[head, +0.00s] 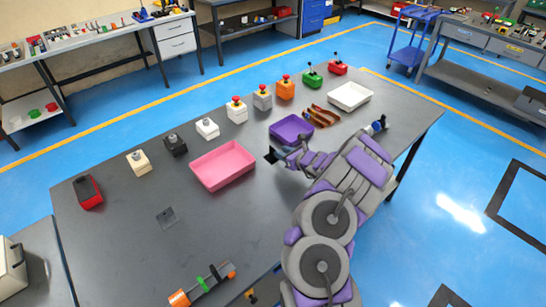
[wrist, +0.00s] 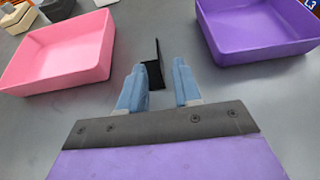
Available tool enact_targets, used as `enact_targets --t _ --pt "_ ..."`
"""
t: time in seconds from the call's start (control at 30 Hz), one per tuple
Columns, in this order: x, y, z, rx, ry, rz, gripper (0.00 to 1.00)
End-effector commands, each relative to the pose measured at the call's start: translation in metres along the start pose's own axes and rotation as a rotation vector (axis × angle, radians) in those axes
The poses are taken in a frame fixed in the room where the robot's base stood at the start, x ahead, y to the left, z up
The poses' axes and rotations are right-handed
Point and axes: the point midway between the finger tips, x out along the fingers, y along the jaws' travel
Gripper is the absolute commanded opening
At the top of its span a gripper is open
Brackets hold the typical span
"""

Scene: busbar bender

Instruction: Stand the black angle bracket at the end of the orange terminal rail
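The black angle bracket (wrist: 154,72) is upright between the fingertips of my gripper (wrist: 160,84) in the wrist view. It lies close to the left finger, and a gap shows between it and the right finger, so my gripper looks open. In the head view the bracket (head: 270,157) is a small dark piece at the tips of my gripper (head: 281,154), between the pink and purple trays. A rail-like piece with orange ends (head: 203,287), a green part and a black part lies at the table's near edge; it seems to be the orange terminal rail.
A pink tray (head: 223,166) is left of my gripper and a purple tray (head: 291,129) is behind it. A white tray (head: 349,96), copper-brown pieces (head: 320,116) and a row of switch boxes (head: 237,110) stand farther back. The table's left middle is mostly clear, with a small grey plate (head: 167,217).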

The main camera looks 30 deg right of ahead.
Motion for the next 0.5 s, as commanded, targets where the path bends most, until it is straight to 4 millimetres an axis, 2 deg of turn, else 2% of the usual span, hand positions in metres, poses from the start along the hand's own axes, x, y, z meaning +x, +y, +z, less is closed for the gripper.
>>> enact_targets --t 0.5 --pt "0.056 -0.001 0.002 -0.004 0.0 0.005 0.33"
